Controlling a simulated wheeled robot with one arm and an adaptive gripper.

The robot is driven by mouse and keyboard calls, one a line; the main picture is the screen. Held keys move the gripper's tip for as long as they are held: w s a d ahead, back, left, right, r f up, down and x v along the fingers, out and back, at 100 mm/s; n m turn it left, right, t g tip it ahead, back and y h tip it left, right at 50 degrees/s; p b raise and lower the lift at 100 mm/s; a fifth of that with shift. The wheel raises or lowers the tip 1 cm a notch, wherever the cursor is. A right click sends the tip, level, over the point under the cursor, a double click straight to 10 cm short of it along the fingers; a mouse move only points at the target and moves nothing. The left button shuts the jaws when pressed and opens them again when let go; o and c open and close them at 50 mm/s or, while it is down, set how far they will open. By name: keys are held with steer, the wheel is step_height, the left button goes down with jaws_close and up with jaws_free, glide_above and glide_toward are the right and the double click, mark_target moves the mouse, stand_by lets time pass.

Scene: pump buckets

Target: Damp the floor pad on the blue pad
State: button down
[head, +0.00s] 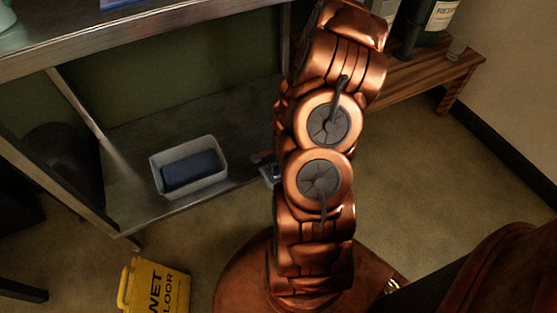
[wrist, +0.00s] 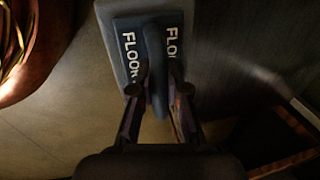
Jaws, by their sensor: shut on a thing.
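The floor pad (wrist: 128,45) is a dark blue plate with white "FLOOR" lettering on both sides of a raised handle. My gripper (wrist: 158,90) is shut on that handle in the wrist view. A paler grey layer shows under the plate's edge. In the head view, the blue pad (head: 190,168) lies in a white tray (head: 157,174) on the low shelf. My gripper is mostly hidden behind my copper arm there, with only a small grey part (head: 268,173) showing right of the tray. The floor pad cannot be made out in the head view.
The low metal shelf (head: 125,205) has bare room around the tray. Its upright (head: 80,110) and the upper shelf (head: 150,35) stand close by. A yellow wet-floor item (head: 155,285) is on the floor at the bottom left. A wooden bench (head: 430,75) with bottles is at right.

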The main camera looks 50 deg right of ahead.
steer(key=shift+s+a+r+p, duration=0.15)
steer(key=shift+s+r+p, duration=0.2)
steer(key=shift+p, duration=0.6)
steer(key=s+a+p, duration=0.3)
steer(key=s+p, duration=0.6)
steer(key=p, duration=0.8)
steer(key=shift+s+f, duration=0.3)
steer(key=shift+s, duration=0.05)
steer(key=shift+a, duration=0.15)
